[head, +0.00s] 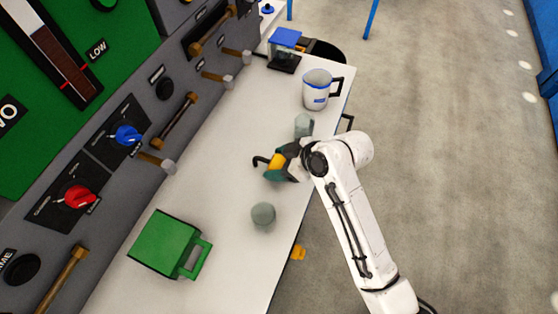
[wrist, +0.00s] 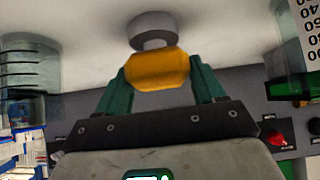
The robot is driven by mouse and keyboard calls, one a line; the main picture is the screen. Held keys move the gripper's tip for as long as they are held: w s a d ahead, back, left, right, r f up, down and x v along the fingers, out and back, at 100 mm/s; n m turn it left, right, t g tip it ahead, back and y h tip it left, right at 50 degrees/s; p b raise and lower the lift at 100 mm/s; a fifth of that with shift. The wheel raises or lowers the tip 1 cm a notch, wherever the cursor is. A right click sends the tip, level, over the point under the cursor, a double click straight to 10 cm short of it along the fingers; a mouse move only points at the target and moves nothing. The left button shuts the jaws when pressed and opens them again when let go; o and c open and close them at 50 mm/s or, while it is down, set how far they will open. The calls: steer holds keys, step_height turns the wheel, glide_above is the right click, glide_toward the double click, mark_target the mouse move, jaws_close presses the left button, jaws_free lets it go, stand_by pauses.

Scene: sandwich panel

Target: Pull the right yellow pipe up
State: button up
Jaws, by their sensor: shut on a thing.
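My gripper (head: 273,168) is low over the white counter, beside the grey panel, in the head view. In the wrist view its two dark green fingers (wrist: 159,78) are closed on the sides of a yellow rounded piece (wrist: 157,71). This looks like the yellow pipe. A grey round fitting (wrist: 152,28) adjoins the yellow piece. The yellow also shows between the fingers in the head view (head: 278,160), partly hidden by the gripper. Another small yellow-orange piece (head: 298,253) shows beyond the counter's edge; I cannot tell whether it is a pipe.
The white counter (head: 225,145) carries a green box with a handle (head: 165,242), a grey-green cup (head: 263,215), another cup (head: 304,124), a white mug (head: 317,90) and a blue-topped device (head: 285,45). Red (head: 78,196) and blue (head: 127,135) knobs and brown handles jut from the panel.

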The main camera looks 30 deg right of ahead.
steer(key=c, duration=0.6)
steer(key=shift+o, duration=0.2)
step_height(320, 180, up, 9)
steer(key=p, duration=0.7)
steer(key=shift+p, duration=0.35)
steer(key=shift+w+r, duration=0.1)
steer(key=o, duration=1.2)
steer(key=shift+o, duration=1.1)
steer(key=v, duration=1)
steer(key=shift+s+d+r+b, duration=0.2)
steer(key=shift+s+b, duration=0.15)
